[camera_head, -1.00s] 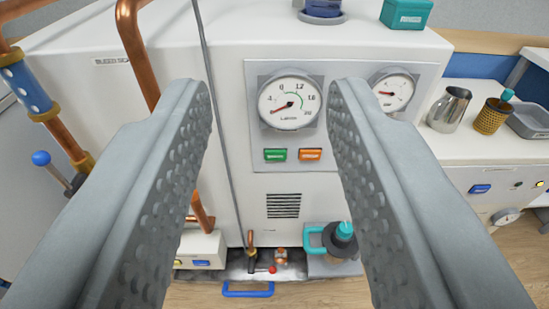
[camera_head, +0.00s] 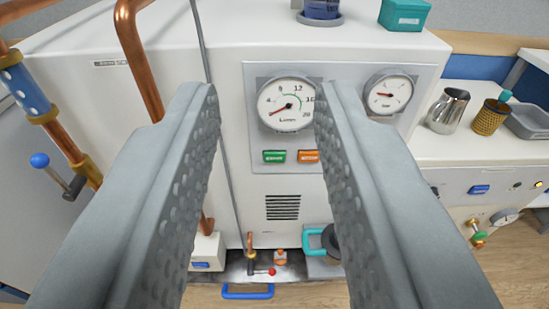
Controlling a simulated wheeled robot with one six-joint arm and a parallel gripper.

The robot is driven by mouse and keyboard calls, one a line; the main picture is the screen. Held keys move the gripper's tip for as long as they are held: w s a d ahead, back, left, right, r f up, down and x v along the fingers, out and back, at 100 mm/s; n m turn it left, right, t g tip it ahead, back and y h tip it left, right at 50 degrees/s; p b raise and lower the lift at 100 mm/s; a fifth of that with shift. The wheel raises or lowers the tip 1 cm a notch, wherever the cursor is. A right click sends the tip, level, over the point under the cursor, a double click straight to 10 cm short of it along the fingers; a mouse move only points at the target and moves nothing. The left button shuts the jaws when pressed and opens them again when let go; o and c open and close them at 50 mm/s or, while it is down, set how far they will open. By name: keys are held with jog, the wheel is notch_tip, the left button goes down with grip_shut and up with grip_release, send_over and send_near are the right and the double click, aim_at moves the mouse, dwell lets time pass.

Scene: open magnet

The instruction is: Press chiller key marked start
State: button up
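The white chiller cabinet (camera_head: 110,90) fills the middle of the view, with a grey panel on its front. A green key (camera_head: 274,156) and an orange key (camera_head: 308,156) sit side by side on that panel, below a round L/min gauge (camera_head: 286,104). The lettering on both keys is too small to read. My gripper (camera_head: 264,95) is open and empty. The right finger hides part of the panel's right side.
Copper pipes (camera_head: 142,60) and a lever with a blue knob (camera_head: 40,160) stand at left. A bar gauge (camera_head: 389,93) is right of the fingers. A steel jug (camera_head: 447,110) and a gold mesh cup (camera_head: 491,116) stand on the right counter. A teal-handled item (camera_head: 314,240) is below.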

grip_shut()
dwell(1.5)
